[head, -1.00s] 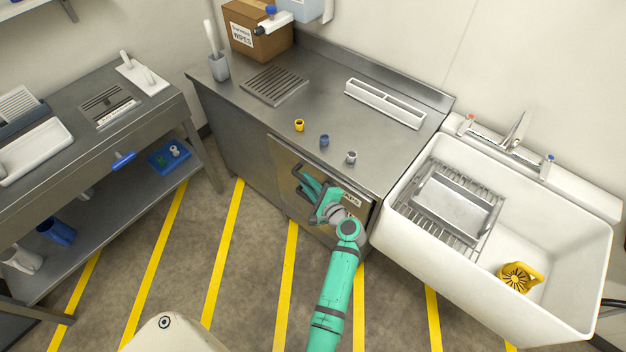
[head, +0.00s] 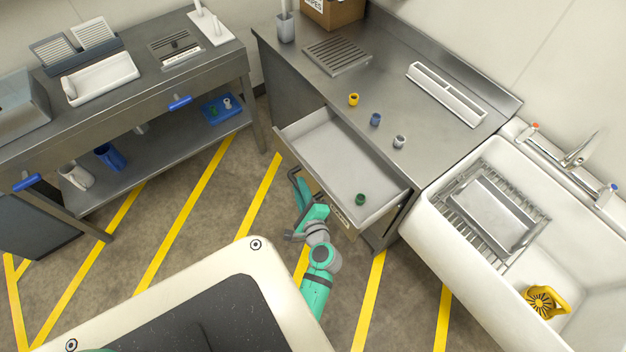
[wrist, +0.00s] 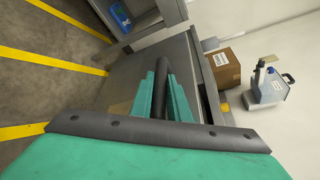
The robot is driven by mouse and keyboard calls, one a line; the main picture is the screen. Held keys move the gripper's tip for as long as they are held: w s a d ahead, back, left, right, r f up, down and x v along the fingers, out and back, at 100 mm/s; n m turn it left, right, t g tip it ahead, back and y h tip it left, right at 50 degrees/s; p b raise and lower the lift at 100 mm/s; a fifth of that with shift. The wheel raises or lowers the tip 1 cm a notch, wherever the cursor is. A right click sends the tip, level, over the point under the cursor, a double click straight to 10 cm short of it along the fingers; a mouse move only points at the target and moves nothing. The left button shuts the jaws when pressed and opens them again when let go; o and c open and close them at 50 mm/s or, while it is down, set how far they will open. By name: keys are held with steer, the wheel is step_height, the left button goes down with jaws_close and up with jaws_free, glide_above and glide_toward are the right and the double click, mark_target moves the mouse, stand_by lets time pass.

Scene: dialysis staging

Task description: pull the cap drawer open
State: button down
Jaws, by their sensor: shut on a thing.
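The cap drawer (head: 330,153) stands pulled well out of the steel counter's front. A small green cap (head: 360,199) lies inside it near the front right corner; the rest of its floor looks bare. My gripper (head: 300,185) is at the drawer's front, shut on the drawer's handle. The wrist view shows the dark handle bar (wrist: 160,90) between the green fingers (wrist: 163,98). In the head view my gripper partly hides the drawer front and handle.
Yellow (head: 353,99), blue (head: 375,119) and white (head: 399,141) caps stand on the counter (head: 310,85) behind the drawer. A white divided tray (head: 447,94) is further back. The sink (head: 425,225) is at right, a shelved bench (head: 140,95) at left. Striped floor is open between.

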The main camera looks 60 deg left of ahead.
steer(key=shift+s, duration=0.65)
steer(key=shift+w, duration=0.15)
steer(key=c, duration=1.7)
jaws_free()
steer(key=shift+s, duration=0.25)
steer(key=shift+w+d, duration=0.1)
steer(key=v, duration=1)
steer(key=shift+d+r, duration=0.15)
steer(key=shift+d, duration=0.2)
